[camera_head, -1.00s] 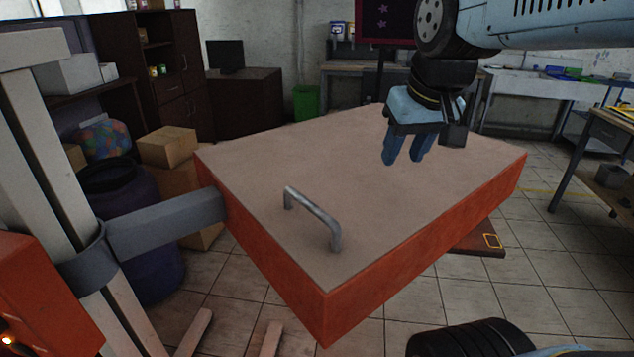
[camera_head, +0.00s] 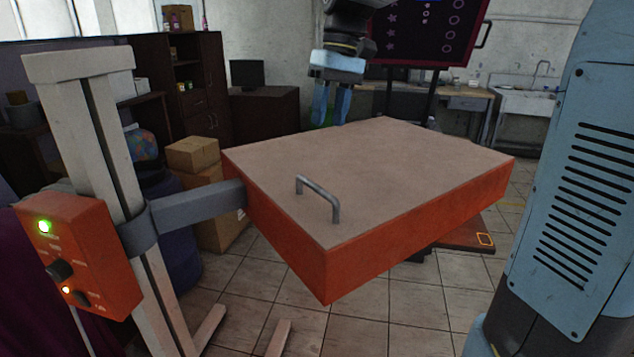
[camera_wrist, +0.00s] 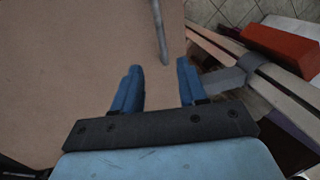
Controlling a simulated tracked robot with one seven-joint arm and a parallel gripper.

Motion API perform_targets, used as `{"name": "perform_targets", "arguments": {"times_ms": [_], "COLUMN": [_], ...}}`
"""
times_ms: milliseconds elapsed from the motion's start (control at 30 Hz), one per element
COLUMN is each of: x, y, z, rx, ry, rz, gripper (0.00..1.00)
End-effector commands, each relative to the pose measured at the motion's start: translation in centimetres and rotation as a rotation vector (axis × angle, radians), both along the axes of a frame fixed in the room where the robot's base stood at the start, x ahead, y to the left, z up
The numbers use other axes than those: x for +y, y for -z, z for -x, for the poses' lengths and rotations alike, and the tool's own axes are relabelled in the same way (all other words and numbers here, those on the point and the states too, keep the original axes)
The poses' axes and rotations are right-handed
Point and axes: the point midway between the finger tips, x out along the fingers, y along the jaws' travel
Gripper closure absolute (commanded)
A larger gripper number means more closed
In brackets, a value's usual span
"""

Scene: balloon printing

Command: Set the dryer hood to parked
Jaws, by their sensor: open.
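The dryer hood (camera_head: 385,160) is a wide orange box with a flat beige top, held by a grey arm (camera_head: 198,208) on a white upright stand (camera_head: 115,150). A grey metal bar handle (camera_head: 320,197) stands on its top near the front left corner. My gripper (camera_head: 331,105) is open and empty, above and behind the hood's far edge in the head view. In the wrist view my open fingers (camera_wrist: 158,88) point over the beige top, and part of the handle (camera_wrist: 160,32) shows ahead of them.
An orange control box (camera_head: 80,255) with knobs and lit lamps is on the stand. Cardboard boxes (camera_head: 193,155) and a dark barrel stand behind the stand. A dark red board (camera_head: 470,238) lies low beneath the hood's right side.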

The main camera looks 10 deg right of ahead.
Motion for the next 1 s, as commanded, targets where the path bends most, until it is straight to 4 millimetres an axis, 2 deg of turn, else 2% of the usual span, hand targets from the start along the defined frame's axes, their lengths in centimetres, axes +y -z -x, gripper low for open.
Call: {"name": "perform_targets", "arguments": {"times_ms": [167, 700, 1000], "x": [0.4, 2.1, 2.7], "y": [1.4, 10.4, 13.2], "z": [0.2, 1.1, 1.3], "rx": [0.003, 0.001, 0.001], "ry": [-0.005, -0.007, -0.007], "rz": [0.001, 0.001, 0.000], "gripper": [0.58, 0.58, 0.58]}}
